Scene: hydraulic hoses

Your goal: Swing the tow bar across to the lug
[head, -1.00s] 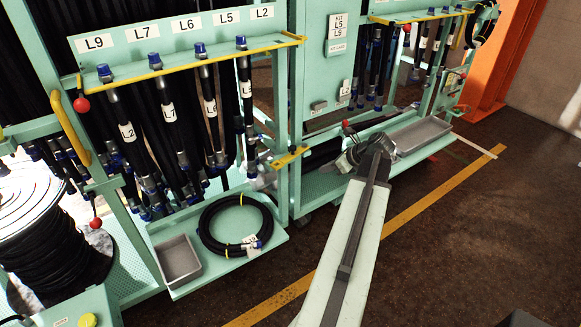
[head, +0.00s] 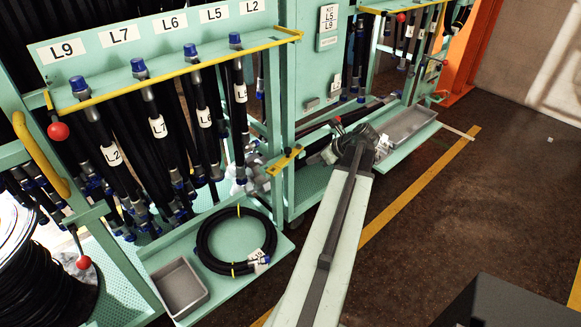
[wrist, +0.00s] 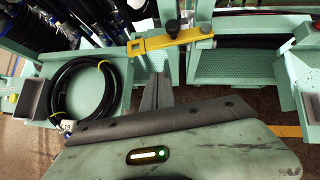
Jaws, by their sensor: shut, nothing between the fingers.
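The tow bar is a short yellow bar (wrist: 155,43) at the top middle of the wrist view. In the head view the tow bar (head: 284,160) shows small at the first cart's front right corner. I cannot make out the lug for certain. My gripper (wrist: 158,80) is shut and empty, its grey fingers pointing towards the tow bar, apart from it in the picture. In the head view the fingers are hard to make out beyond my arm.
The left cart has hanging hoses (head: 160,125), a shelf with a coiled hose (head: 236,240) and a grey tray (head: 180,287). Another grey tray (head: 410,126) sits on the right cart's shelf. The floor (head: 420,225) right of my arm is open, crossed by a yellow line.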

